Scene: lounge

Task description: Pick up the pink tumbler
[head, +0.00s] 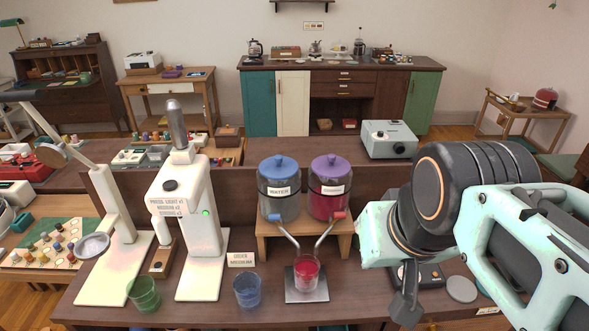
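The pink tumbler (306,276) stands upright on a dark square plate (306,295) at the front middle of the counter. It looks deep pink-red, and a spout end hangs just above its rim. A blue tumbler (248,291) stands to its left and a green tumbler (145,294) farther left. My gripper (405,310) is to the right of the pink tumbler, apart from it, at the lower right. Only a dark part of it shows below my wrist, so its opening is unclear.
Two dispensers, blue-lidded (279,188) and purple-lidded (329,186), stand on a wooden stand (340,243) behind the tumbler. Their metal spouts reach forward over it. A white press (198,240) stands left. A dark scale-like device (428,276) and grey disc (461,289) lie right.

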